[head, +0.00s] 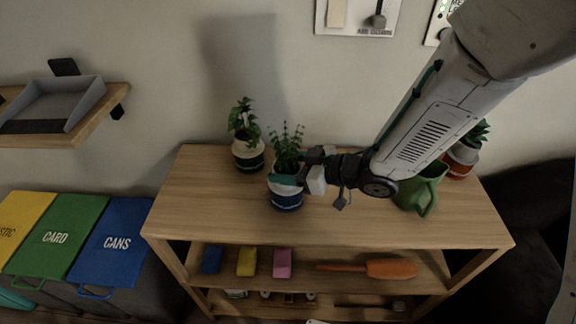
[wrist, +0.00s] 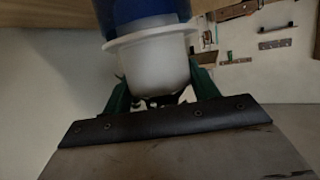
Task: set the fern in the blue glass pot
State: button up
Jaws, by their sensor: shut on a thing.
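The fern (head: 288,145) stands upright near the front middle of the wooden shelf unit's top. Below its leaves is a white pot (head: 287,188), directly above the blue pot (head: 287,203). My gripper (head: 296,180) reaches in from the right and is shut on the white pot. In the wrist view, its green fingers (wrist: 160,90) lie either side of the white pot (wrist: 150,66), whose wide rim lies against or close to the blue pot (wrist: 140,10). I cannot tell how deep the white pot sits in the blue one. The fern's leaves are not clear there.
A green-banded pot with a plant (head: 248,154) stands behind left. A green jug (head: 420,190) and a red-banded potted plant (head: 461,158) stand right, near my arm. The top's left end (head: 185,205) is clear. Coloured blocks and an orange tool (head: 390,268) lie on the shelf below.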

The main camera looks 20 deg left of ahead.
jog(key=shift+f, duration=0.45)
dwell(0.3)
jog(key=o, duration=0.9)
jog(key=shift+c, duration=0.2)
jog(key=shift+d, duration=0.1)
